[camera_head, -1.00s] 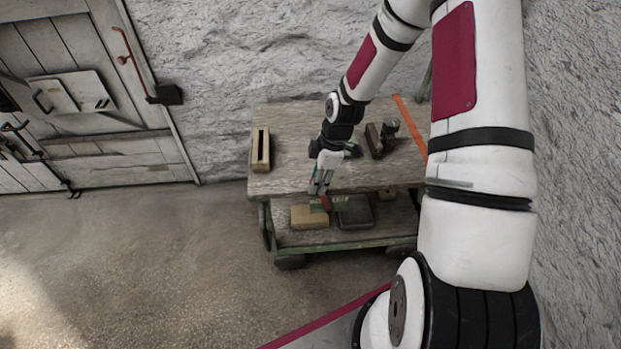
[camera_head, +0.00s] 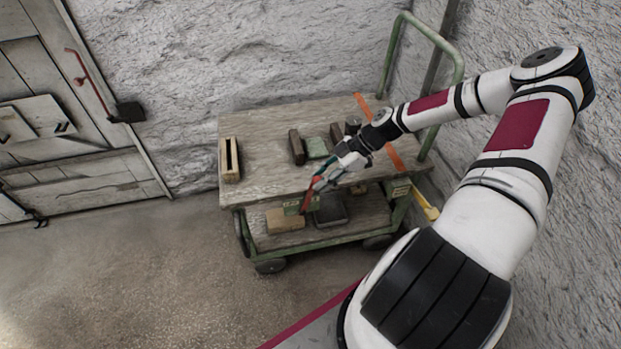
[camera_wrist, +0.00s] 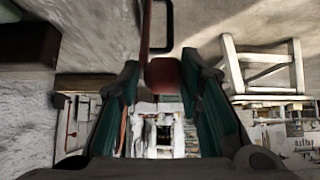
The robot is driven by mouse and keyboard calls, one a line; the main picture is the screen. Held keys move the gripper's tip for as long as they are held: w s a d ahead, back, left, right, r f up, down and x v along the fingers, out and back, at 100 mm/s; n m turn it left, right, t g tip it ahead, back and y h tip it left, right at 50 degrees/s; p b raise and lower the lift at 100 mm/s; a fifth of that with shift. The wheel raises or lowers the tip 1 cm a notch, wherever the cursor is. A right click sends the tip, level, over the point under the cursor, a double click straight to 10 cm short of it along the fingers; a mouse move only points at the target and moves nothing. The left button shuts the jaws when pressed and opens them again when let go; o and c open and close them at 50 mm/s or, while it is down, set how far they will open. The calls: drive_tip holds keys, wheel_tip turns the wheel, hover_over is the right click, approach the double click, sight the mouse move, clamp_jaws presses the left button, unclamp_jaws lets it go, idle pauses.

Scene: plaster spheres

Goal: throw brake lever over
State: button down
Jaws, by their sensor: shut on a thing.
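The red brake lever (camera_head: 308,200) is at the front edge of the wooden cart (camera_head: 262,187), beside a small green plate. It leans up to the right in the head view. My gripper (camera_head: 318,184) comes in from the right, low over the cart's front edge, and is shut on the lever's upper end. In the wrist view the lever's red knob (camera_wrist: 165,75) sits between the two dark green fingers of my gripper (camera_wrist: 163,92). The fingers hide part of the lever in the head view.
A slotted wooden block (camera_head: 230,160) and several dark and green items stand on the cart top. A tan block (camera_head: 285,220) and a dark tray (camera_head: 331,210) lie on the lower shelf. A green push handle (camera_head: 428,32) rises at the right. Floor at left is clear.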

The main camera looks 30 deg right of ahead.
drive_tip(key=shift+s+d+f+t+y+b, duration=0.15)
drive_tip(key=shift+s+d+f+y+b, duration=0.25)
drive_tip(key=shift+d+y+b, duration=0.2)
drive_tip(key=shift+s+d+f+t+y+b, duration=0.1)
drive_tip(key=shift+s+d+f+y+b, duration=0.35)
drive_tip(key=shift+d, duration=0.3)
drive_tip(key=shift+s+d+f+t+y+b, duration=0.15)
drive_tip(key=shift+s+d+f+y+b, duration=0.1)
drive_tip(key=shift+d+f+y+b, duration=0.4)
drive_tip(key=shift+r, duration=0.15)
drive_tip(key=c, duration=1.2)
unclamp_jaws()
drive_tip(key=shift+c, duration=0.2)
drive_tip(key=shift+d, duration=0.1)
drive_tip(key=shift+w+r, duration=0.1)
drive_tip(key=v, duration=1.2)
drive_tip(key=shift+r, duration=0.1)
